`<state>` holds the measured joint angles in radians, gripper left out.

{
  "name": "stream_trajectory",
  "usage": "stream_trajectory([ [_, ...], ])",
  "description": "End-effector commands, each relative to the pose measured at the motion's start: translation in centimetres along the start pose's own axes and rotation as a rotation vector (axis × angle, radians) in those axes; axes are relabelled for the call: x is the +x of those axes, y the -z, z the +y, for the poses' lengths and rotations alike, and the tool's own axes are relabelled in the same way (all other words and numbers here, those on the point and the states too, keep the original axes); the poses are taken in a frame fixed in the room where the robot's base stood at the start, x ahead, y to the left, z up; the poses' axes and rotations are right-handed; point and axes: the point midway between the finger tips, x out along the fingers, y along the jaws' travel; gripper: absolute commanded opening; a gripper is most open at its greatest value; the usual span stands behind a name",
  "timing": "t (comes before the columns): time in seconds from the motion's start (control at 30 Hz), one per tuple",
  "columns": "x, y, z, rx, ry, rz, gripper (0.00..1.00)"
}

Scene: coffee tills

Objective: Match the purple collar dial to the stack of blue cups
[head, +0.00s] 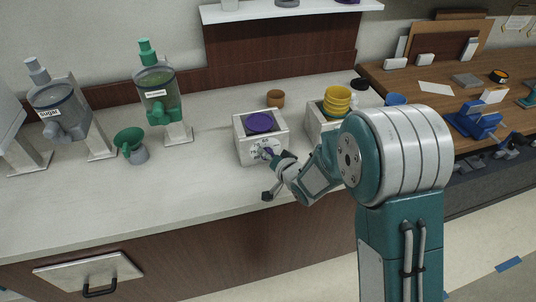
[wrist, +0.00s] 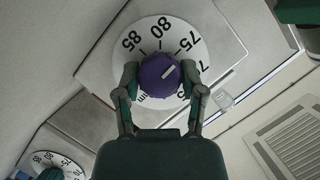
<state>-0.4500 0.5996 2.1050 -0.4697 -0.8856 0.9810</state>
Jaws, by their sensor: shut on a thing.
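The purple collar (head: 260,122) sits on top of a white box (head: 247,154) on the counter. Its purple dial knob (wrist: 158,75) is on a white numbered plate (wrist: 135,30) in the wrist view. The knob's white line points up and right, roughly toward the 75 side; the exact reading is unclear. My gripper (wrist: 160,78) is shut on the knob, one finger on each side; it also shows at the box front in the head view (head: 276,175). A blue thing (head: 395,99) shows beyond my arm, partly hidden; I cannot tell whether it is the blue cups.
Yellow stacked cups (head: 337,98) stand on a second white box (head: 314,119) to the right. A second dial (wrist: 55,165) shows at lower left in the wrist view. A brown cup (head: 275,98) stands behind. Dispensers and a green funnel (head: 129,140) are left. The front counter is clear.

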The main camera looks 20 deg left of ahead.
Motion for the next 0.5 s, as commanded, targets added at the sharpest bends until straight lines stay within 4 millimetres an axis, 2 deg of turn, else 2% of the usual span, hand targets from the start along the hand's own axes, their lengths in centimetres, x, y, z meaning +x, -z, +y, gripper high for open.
stream_trajectory([
  [0.5, -0.04, -0.26, 0.35, 0.045, 0.008, -0.005, 0.05],
])
